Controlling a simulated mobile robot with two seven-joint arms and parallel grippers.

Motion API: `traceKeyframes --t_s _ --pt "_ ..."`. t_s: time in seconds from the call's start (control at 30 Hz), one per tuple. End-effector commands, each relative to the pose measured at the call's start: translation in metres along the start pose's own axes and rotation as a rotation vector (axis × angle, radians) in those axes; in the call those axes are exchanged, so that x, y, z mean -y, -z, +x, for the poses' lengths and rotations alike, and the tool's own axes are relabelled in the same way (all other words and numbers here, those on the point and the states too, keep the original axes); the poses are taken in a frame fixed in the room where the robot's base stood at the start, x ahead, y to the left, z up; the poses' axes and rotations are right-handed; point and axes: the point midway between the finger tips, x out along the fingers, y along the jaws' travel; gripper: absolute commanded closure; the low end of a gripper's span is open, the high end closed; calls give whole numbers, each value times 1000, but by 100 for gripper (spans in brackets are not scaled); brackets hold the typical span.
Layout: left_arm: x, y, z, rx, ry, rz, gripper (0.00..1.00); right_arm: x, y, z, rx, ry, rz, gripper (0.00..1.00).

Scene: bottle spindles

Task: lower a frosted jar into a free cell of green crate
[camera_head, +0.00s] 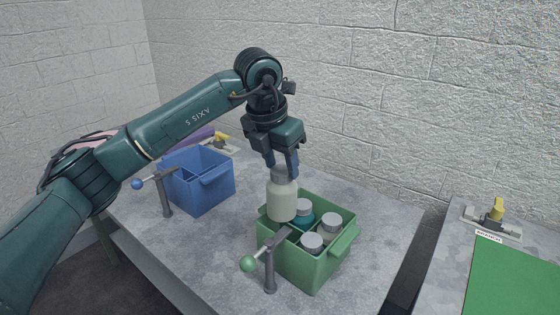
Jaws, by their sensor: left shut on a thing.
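The frosted jar (282,200) is pale and hangs upright from my left gripper (282,170), whose fingers are shut on its top. The jar is over the back left part of the green crate (318,266), and its lower end is near the rim. I cannot tell whether it touches the crate. The crate is divided into cells and holds several grey-capped jars: one with a teal body (303,215) at the back, one at the right (331,222) and one at the front (311,243). The held jar hides the cell behind it. My right gripper is not in view.
A post with a green ball handle (248,264) stands at the crate's front left. A blue crate (200,182) stands at the left with a blue-ball handle post (139,184). A second table at the right carries a green mat (510,280) and a yellow-handled clamp (496,210).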

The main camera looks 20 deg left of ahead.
Motion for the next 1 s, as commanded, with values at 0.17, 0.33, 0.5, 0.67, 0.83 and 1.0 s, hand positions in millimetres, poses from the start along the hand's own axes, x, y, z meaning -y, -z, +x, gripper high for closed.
traceKeyframes --t_s 0.17,0.33,0.5,0.67,0.83,1.0 --pt "0 -2 -4 2 0 0 99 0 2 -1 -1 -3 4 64" --pt "0 -4 -14 2 0 0 99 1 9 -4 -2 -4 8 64" --pt "0 -7 -24 2 0 0 99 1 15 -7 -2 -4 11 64" --pt "0 -9 -30 1 1 0 99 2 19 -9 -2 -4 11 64" --pt "0 -9 -29 1 1 0 100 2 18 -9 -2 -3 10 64" --pt "0 -9 -29 1 1 0 100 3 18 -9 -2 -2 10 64"
